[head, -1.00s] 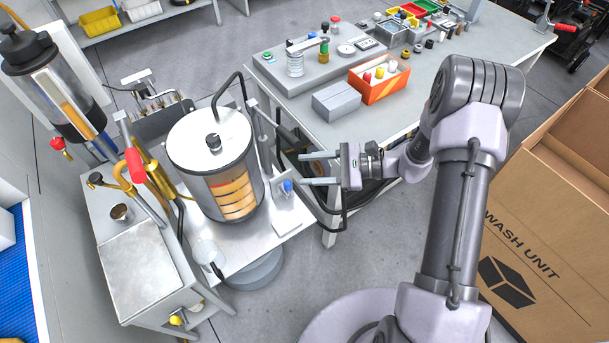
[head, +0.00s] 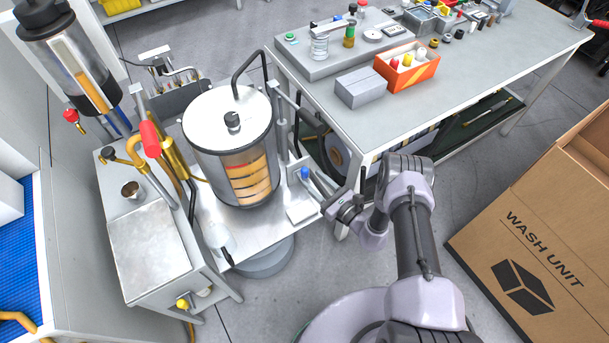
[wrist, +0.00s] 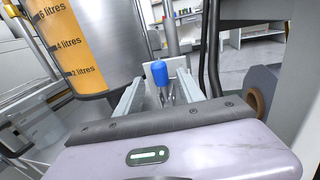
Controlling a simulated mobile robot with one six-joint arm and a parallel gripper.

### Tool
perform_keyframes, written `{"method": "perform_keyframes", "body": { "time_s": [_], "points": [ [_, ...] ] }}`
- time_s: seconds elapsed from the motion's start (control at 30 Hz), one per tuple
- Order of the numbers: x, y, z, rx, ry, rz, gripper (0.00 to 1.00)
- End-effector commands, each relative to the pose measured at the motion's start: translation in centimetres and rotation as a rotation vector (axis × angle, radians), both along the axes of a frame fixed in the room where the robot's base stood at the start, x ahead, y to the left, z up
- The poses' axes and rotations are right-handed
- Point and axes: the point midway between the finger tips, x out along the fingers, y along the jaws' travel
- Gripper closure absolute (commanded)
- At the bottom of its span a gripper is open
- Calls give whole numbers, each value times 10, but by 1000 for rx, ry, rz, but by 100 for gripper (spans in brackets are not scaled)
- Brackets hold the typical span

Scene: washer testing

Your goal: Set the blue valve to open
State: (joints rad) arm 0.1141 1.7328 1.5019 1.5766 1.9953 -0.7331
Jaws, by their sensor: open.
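The blue valve (head: 304,173) is a small blue knob on an upright plate at the right side of the glass tank's stand. In the wrist view the blue valve (wrist: 160,73) stands upright between my two fingers, with a finger on each side and no clear contact. My gripper (head: 316,188) is open and close to the valve in the head view; its fingertips are small there. My gripper also shows in the wrist view (wrist: 160,92). The valve's base is partly hidden behind the gripper body.
The glass tank (head: 232,150) with a marked scale stands left of the valve. A workbench (head: 430,110) with an orange box (head: 408,66) lies to the right. A red-handled lever (head: 149,139) is left of the tank. A cardboard box (head: 530,240) stands on the floor at right.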

Motion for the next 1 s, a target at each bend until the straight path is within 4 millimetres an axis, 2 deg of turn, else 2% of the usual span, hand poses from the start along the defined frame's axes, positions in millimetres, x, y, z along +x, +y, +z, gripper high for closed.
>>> {"method": "perform_keyframes", "body": {
  "time_s": [0.1,0.23,0.6,0.67,0.83,1.0],
  "points": [
    [19,20,-3,0,-3,3,54],
    [31,32,-2,-1,-1,2,54],
    [38,38,0,-1,1,1,54],
    [38,38,0,-1,1,1,64],
    [37,38,0,-1,1,1,98],
    [37,38,0,0,1,1,100]
  ]
}}
